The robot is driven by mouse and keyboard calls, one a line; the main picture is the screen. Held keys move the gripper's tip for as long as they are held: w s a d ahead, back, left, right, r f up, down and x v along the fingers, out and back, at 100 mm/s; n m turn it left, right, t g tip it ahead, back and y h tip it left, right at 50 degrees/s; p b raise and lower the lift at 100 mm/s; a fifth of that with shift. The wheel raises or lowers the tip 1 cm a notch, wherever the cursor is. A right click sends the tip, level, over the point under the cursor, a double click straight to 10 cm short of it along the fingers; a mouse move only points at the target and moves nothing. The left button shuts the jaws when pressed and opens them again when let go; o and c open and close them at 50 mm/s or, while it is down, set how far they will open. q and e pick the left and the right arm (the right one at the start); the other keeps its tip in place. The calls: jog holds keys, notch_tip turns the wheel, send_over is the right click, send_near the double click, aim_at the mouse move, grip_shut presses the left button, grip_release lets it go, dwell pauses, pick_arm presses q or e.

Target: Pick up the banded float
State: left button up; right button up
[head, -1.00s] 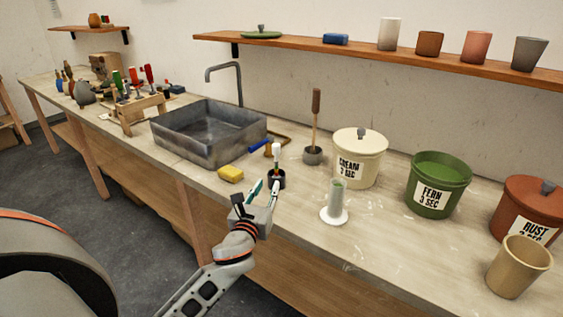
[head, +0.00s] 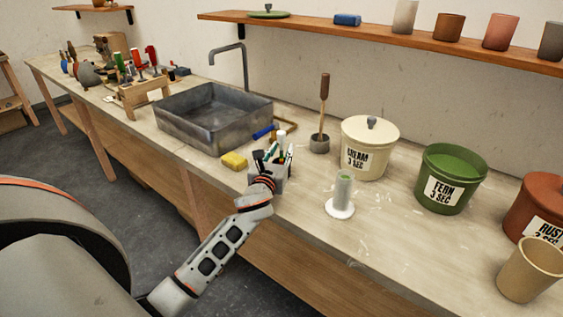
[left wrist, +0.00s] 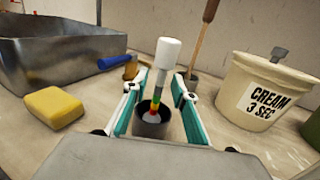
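The banded float (left wrist: 166,58) stands upright in a small dark cup (left wrist: 141,122). It has a white cap and a stem with green, yellow and red bands. My left gripper (left wrist: 158,90) is open, with one teal-padded finger on each side of the cup and the float's stem. I cannot tell whether a finger touches the float. In the head view the left gripper (head: 273,152) is at the bench's front edge and mostly hides the cup. My right gripper is not in view.
A yellow sponge (left wrist: 57,106), a grey sink (left wrist: 60,55) and a blue-handled tool (left wrist: 115,61) lie to the left.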

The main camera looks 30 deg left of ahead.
pick_arm(q)
jog(key=shift+w, duration=0.2)
grip_shut()
